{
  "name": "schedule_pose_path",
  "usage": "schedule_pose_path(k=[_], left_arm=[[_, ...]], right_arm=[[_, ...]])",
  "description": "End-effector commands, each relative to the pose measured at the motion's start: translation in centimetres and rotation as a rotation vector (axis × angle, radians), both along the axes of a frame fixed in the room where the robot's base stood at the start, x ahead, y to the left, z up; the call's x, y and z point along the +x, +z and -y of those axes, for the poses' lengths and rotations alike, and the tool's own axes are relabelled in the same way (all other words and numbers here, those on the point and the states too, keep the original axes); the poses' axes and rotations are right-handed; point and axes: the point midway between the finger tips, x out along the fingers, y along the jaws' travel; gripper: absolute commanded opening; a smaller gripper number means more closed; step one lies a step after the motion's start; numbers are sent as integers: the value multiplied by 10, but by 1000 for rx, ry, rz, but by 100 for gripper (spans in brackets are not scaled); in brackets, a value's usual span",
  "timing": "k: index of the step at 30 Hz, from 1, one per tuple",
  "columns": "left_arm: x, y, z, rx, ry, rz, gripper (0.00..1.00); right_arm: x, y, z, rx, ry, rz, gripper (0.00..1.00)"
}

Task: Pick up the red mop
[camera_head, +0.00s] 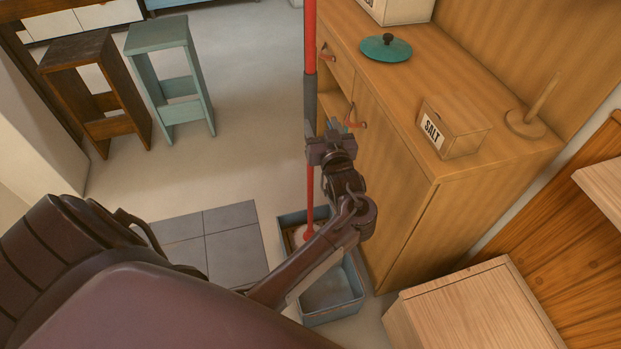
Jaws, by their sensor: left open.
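The red mop (310,40) stands nearly upright, its long handle running off the top of the head view. The handle has a dark grey section just above my gripper, and its lower end stands in a grey-blue bucket (345,290) on the floor. My left gripper (326,128) is open at the handle, beside the cabinet front. Its body covers a short stretch of the handle; I cannot tell whether the handle is between the fingers. My right gripper is not in view.
A wooden cabinet (400,215) with red pulls stands close right of my gripper. On it are a teal lid (386,48), a salt box (455,126) and a wooden peg stand (526,122). Brown (88,85) and teal (165,75) stools stand left. Floor between is clear.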

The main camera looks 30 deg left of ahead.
Motion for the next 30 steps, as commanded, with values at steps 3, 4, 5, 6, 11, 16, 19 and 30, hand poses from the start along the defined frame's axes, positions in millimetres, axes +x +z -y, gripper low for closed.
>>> schedule_pose_path(k=[3, 4, 5, 6, 11, 16, 19, 30], left_arm=[[-2, 26, -9, -8, 48, 54, 53], [-1, 28, -11, -8, 53, 59, 53], [1, 29, -14, -8, 56, 60, 53], [4, 30, -18, -7, 58, 62, 53], [15, 31, -33, -6, 57, 60, 53], [30, 33, -54, -6, 58, 58, 53], [39, 30, -63, -7, 54, 59, 53], [43, 28, -69, -9, 53, 59, 48]], right_arm=[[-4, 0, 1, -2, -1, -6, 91], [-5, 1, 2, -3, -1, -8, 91], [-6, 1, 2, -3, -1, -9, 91], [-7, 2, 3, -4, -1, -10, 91], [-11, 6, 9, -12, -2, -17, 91], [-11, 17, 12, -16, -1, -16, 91], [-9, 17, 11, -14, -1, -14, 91], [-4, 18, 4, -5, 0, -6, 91]])
